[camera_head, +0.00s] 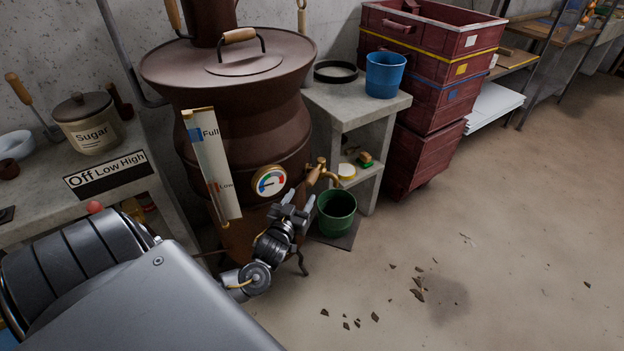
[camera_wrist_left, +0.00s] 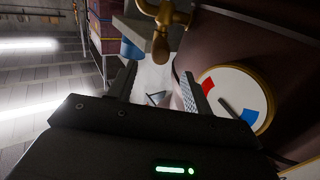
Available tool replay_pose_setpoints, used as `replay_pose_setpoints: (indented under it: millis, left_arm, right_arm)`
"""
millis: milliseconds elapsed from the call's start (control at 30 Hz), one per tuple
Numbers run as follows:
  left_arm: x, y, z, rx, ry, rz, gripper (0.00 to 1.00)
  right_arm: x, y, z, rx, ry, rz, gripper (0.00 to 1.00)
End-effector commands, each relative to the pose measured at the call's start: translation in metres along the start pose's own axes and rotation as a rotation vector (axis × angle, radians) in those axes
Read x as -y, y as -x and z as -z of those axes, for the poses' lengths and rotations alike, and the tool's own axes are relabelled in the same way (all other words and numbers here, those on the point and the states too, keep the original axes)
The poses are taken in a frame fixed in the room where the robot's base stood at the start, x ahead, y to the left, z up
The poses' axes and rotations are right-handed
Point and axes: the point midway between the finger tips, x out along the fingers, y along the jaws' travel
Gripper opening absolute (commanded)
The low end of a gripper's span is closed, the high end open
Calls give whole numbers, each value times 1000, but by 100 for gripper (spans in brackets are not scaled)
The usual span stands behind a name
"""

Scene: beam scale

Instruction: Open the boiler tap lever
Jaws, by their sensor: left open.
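The brown boiler (camera_head: 238,110) stands against the wall. Its brass tap (camera_head: 318,172) sticks out from the lower right side, with a small lever on top. In the left wrist view the tap (camera_wrist_left: 163,22) shows at the top, beyond the fingertips. My left gripper (camera_head: 297,201) is open just below and left of the tap in the head view. In the left wrist view its two fingers (camera_wrist_left: 159,72) are apart with nothing between them, and no contact with the lever shows. My right gripper is not in view.
A round gauge (camera_head: 269,181) is on the boiler beside my left gripper. A green bucket (camera_head: 337,214) stands below the tap. A concrete shelf (camera_head: 362,112) with a blue cup (camera_head: 386,75) is to the right. The floor at the right front is mostly clear.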

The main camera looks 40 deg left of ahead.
Motion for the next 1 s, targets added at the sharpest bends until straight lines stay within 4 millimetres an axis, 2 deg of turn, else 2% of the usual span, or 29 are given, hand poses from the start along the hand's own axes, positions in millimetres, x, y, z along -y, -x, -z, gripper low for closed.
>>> replay_pose_setpoints:
  millis: [300, 500, 700, 1000]
  left_arm:
    - [0, -57, 0, -1, -4, 1, 50]
    - [0, -87, -1, 1, -3, 1, 50]
    - [0, -100, -1, 1, -3, 0, 50]
    - [0, -102, -1, 2, -2, 0, 49]
  right_arm:
    - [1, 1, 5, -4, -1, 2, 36]
    - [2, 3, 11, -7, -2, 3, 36]
    - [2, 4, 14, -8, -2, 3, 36]
    - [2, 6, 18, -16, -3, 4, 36]
